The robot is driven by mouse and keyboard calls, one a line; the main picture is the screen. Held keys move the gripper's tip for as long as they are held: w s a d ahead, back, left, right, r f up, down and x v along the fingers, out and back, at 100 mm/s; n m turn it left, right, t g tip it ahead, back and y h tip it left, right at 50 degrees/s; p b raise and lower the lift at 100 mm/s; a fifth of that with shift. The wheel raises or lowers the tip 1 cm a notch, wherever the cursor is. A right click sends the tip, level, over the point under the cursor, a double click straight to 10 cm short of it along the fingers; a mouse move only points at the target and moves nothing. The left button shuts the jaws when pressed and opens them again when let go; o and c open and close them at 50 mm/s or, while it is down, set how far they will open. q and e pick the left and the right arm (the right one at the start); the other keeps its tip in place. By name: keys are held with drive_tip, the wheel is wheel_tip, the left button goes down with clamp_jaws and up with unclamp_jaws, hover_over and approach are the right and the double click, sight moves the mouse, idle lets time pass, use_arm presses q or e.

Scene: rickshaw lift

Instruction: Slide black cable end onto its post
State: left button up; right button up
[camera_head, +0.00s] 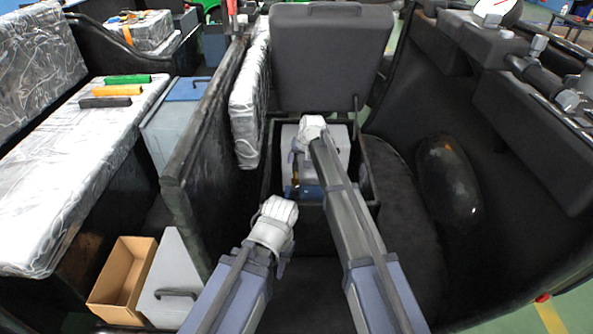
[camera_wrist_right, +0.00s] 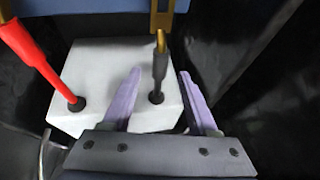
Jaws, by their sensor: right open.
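The black cable end (camera_wrist_right: 159,72) stands nearly upright over the right-hand post of the pale grey battery (camera_wrist_right: 100,62) in the right wrist view. Its lower tip meets a dark round base (camera_wrist_right: 155,97); I cannot tell whether it is fully on the post. My right gripper (camera_wrist_right: 158,78) is open, one purple finger on each side of the black cable end, with gaps showing. In the head view the battery (camera_head: 336,143) sits in a dark compartment under my right arm.
A red cable (camera_wrist_right: 38,62) runs to the left-hand post. A brass bracket (camera_wrist_right: 161,20) and a blue bar (camera_wrist_right: 75,4) lie above the battery. Dark compartment walls (camera_head: 367,170) are close around it. A raised black seat lid (camera_head: 330,55) stands behind.

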sight(296, 166)
drive_tip(key=b+x, duration=0.2)
drive_tip(key=x, duration=0.1)
drive_tip(key=shift+w+f, duration=0.1)
drive_tip(key=shift+f, duration=0.3)
drive_tip(key=shift+r, duration=0.1)
clamp_jaws()
idle(1.1)
